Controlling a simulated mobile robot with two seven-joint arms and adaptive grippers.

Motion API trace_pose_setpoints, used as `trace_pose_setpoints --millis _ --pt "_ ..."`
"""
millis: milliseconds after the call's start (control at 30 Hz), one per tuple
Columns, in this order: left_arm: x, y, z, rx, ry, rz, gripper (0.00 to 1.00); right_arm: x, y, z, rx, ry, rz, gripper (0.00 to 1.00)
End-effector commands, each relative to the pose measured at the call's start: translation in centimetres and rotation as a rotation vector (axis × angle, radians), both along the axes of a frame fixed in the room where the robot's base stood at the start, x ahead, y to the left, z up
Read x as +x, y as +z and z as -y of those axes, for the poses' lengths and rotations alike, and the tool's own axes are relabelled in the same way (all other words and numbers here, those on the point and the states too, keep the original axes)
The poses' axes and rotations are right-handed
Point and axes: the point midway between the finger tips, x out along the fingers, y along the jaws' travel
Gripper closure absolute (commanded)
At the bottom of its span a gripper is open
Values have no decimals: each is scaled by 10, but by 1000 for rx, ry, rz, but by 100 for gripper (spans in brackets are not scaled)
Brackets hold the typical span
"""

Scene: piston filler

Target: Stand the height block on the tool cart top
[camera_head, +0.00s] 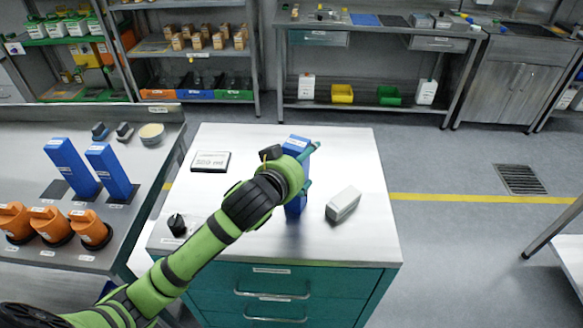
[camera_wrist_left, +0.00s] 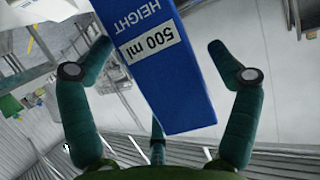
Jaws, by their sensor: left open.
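A blue height block (camera_head: 296,205) is upright at the tool cart top (camera_head: 345,150), right of the middle, partly hidden by my left gripper. Its foot appears to rest on the top. In the left wrist view the fingers of the left gripper (camera_wrist_left: 160,48) are spread, with gaps on both sides of the block. My right gripper is not in view.
On the cart top are a grey-white block (camera_head: 343,204), a black knob (camera_head: 177,225) and a labelled plate (camera_head: 210,161). Two more blue blocks (camera_head: 70,168) (camera_head: 110,172) and several orange parts (camera_head: 91,229) stand on the left bench. The cart's far right corner is clear.

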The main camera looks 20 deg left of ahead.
Motion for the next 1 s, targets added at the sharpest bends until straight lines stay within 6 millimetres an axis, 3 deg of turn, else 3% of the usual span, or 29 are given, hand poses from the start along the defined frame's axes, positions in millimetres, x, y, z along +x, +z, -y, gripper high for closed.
trace_pose_setpoints --millis 300,433,500,700,1000 --pt "-54 20 -5 0 -3 2 11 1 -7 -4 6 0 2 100" --pt "-84 36 -8 -1 -2 -1 11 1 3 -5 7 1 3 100" --pt "-85 42 -10 0 4 -8 11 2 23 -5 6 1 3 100" --pt "-96 45 -11 -2 4 -6 11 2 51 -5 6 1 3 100" --pt "-106 44 -11 0 1 -2 11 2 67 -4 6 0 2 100"
